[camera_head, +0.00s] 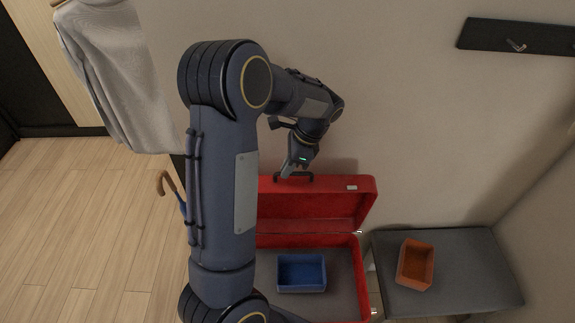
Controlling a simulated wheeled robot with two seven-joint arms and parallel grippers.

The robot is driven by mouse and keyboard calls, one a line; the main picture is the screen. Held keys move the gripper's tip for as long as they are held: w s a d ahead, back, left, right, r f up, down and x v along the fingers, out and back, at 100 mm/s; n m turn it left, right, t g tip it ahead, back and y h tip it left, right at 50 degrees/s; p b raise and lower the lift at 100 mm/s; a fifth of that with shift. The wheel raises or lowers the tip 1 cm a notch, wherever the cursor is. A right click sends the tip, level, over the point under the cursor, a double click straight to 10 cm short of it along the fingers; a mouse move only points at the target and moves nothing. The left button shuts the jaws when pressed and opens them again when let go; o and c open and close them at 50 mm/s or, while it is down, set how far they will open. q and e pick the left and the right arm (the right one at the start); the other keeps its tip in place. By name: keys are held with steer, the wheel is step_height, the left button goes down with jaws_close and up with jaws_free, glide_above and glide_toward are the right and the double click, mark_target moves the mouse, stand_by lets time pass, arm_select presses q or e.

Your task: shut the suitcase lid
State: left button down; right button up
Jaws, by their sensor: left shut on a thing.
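A red suitcase (364,283) stands open, with its grey inside showing. Its lid (335,187) is raised at the back, near the wall, with a dark handle (310,178) on its upper edge. My left gripper (289,172) reaches over from the left and is shut at the handle in the middle of that edge. The exact contact is small and partly hidden by the gripper. My left arm covers the left part of the suitcase and lid. My right gripper is not in view.
A blue open box (302,287) lies inside the suitcase. A grey bench (465,270) with an orange tray (415,264) stands to the right. The wooden floor at left is clear.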

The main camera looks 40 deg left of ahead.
arm_select(q)
steer(key=shift+s+d+r, duration=0.15)
steer(key=shift+s+d, duration=0.3)
steer(key=shift+s, duration=0.1)
steer(key=shift+w+a, duration=0.15)
steer(key=c, duration=1.8)
jaws_free()
steer(key=shift+w, duration=0.1)
steer(key=shift+c, duration=0.2)
steer(key=o, duration=0.4)
steer(key=shift+c, duration=0.2)
steer(key=shift+w+r, duration=0.1)
steer(key=shift+r, duration=0.1)
steer(key=v, duration=0.7)
steer(key=shift+d, duration=0.2)
